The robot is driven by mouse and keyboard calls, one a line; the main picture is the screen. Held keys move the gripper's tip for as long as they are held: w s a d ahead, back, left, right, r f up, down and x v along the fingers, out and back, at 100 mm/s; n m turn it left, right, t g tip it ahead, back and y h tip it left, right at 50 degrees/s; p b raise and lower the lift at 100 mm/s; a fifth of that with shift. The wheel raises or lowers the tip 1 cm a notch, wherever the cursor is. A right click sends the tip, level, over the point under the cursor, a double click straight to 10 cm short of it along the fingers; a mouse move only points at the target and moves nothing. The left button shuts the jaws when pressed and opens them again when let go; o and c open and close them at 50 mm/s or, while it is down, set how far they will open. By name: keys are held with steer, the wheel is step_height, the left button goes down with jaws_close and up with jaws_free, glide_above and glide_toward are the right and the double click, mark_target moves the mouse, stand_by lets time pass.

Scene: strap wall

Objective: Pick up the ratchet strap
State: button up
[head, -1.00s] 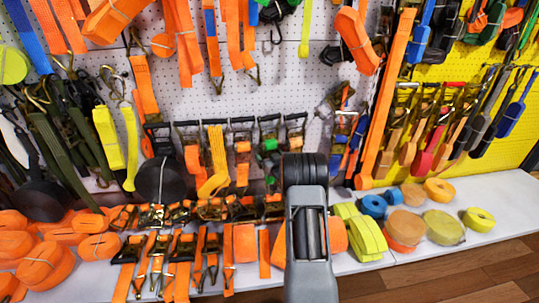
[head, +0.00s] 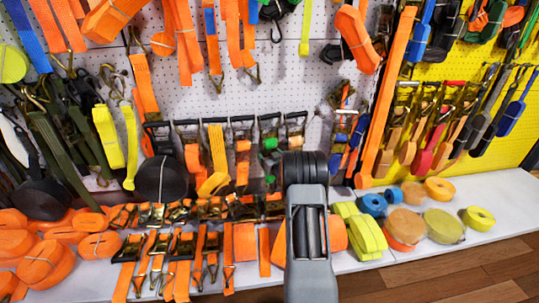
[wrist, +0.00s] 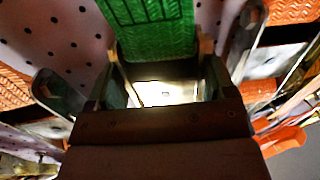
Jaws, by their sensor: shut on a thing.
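A ratchet strap with green webbing (wrist: 148,30) and a shiny metal ratchet fills the middle of the wrist view. My gripper (wrist: 160,58) is around it, with a dark finger on each side of the ratchet, shut on it. The gripper's dark body covers the bottom of that view and hides the lower part of the ratchet. In the head view a green-webbed ratchet strap (head: 268,145) hangs in the row on the white pegboard. My arm hides the gripper there, so I cannot tell its contact from that view.
Orange ratchet straps (head: 242,146) hang close on the left, and others on the right. A white shelf (head: 375,264) below carries orange ratchets and rolled straps. Yellow rolls (head: 444,226) lie at the right. A yellow board (head: 510,140) with more straps stands further right.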

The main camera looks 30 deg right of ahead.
mark_target(271, 150)
steer(key=shift+r, duration=0.25)
steer(key=shift+r+p, duration=0.85)
steer(key=shift+r, duration=0.8)
steer(key=shift+s+r, duration=0.15)
steer(key=s+a+p, duration=0.3)
steer(key=s, duration=1.4)
steer(key=shift+a, duration=0.15)
steer(key=shift+s, duration=0.15)
steer(key=shift+f, duration=0.2)
